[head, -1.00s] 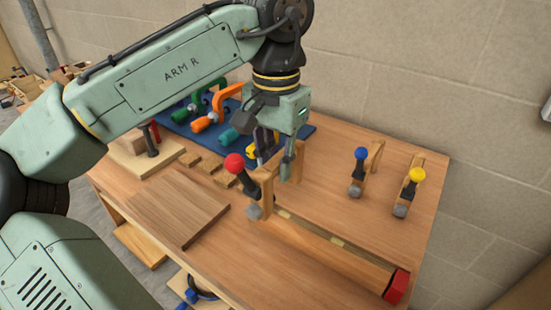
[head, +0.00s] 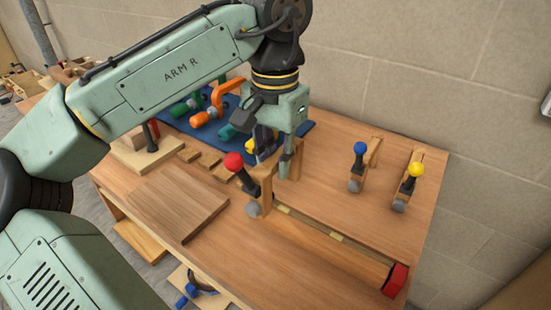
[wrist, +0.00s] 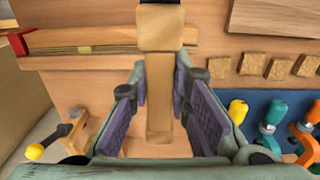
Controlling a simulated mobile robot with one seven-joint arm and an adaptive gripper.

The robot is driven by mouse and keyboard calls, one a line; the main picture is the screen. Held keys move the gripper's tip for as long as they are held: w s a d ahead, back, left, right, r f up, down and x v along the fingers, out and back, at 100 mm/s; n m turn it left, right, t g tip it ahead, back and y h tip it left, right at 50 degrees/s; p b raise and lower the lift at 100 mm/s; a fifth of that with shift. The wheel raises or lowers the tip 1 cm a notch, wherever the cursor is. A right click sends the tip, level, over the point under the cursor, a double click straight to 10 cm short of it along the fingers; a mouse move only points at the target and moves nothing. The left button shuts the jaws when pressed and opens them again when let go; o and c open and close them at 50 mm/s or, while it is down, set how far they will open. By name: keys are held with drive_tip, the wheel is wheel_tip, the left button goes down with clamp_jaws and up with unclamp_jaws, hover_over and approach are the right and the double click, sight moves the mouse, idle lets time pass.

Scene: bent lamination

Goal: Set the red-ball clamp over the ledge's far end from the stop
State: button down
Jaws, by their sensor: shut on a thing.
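The red-ball clamp is a wooden frame with a black handle and red ball (head: 234,162). My gripper (head: 289,165) is shut on it; in the wrist view the clamp's wooden body (wrist: 160,85) stands between the purple pads. The ledge (head: 335,245) is a long wooden strip along the bench's front, with the red stop (head: 396,280) at its right end. The clamp is upright at the ledge's other end, and its grey pad (head: 253,210) hangs at the front side. In the wrist view the clamp overlaps the ledge (wrist: 115,42). Whether it touches is unclear.
A blue-ball clamp (head: 359,165) and a yellow-ball clamp (head: 408,186) stand at the right rear. A flat board (head: 178,205) lies left of the ledge. A blue mat (head: 180,125) with colored clamps and small wood blocks (head: 207,160) lie behind. A wall closes the back.

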drive_tip(key=shift+f, duration=0.2)
drive_tip(key=shift+f+b, duration=1.1)
drive_tip(key=shift+f, duration=1.05)
drive_tip(key=shift+f, duration=0.25)
drive_tip(key=shift+f+b, duration=0.75)
drive_tip(key=shift+f, duration=0.85)
drive_tip(key=shift+f, duration=0.2)
drive_tip(key=c, duration=1.4)
unclamp_jaws()
drive_tip(key=shift+r, duration=0.1)
wheel_tip(320, 180, up, 12)
drive_tip(key=shift+f, duration=0.1)
